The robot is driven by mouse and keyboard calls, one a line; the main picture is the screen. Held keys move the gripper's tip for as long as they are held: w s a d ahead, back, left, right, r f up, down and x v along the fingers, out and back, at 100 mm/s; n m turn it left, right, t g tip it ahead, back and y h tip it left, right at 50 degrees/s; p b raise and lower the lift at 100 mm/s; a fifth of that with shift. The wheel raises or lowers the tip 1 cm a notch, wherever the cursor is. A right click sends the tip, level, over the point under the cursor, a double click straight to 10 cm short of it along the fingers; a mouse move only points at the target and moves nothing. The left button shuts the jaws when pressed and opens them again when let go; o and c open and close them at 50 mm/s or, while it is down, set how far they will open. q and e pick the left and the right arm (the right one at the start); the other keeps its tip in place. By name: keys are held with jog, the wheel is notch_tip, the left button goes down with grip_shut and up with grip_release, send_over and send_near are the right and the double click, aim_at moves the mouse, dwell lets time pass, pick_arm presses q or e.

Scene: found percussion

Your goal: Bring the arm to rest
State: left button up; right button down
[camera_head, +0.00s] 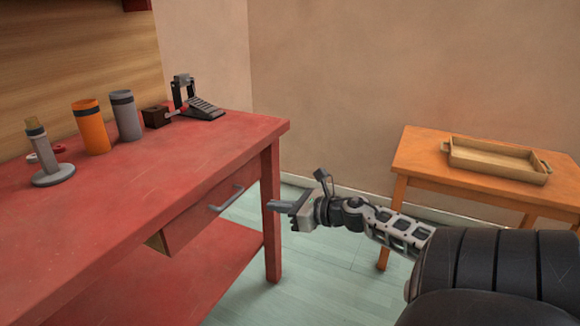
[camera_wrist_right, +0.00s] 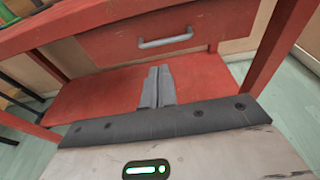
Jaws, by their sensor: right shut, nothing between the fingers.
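My right arm comes in from the lower right in the head view. Its gripper (camera_head: 284,206) hangs in front of the red table's (camera_head: 190,172) right end, a little below the height of the tabletop. The gripper is shut and empty. In the right wrist view its two grey fingers (camera_wrist_right: 157,88) lie together, pointing toward the table's lower shelf (camera_wrist_right: 105,95) and the drawer. They appear apart from the table. My left gripper is not in view.
The drawer handle (camera_head: 227,199) is close to my right gripper. An orange cylinder (camera_head: 90,127), a grey cylinder (camera_head: 126,116), a pedal (camera_head: 200,107) and a grey stand (camera_head: 50,165) are on the red table. An orange side table (camera_head: 420,166) bears a wooden tray (camera_head: 499,173).

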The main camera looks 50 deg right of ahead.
jog(key=v, duration=0.2)
jog(key=shift+s, duration=0.25)
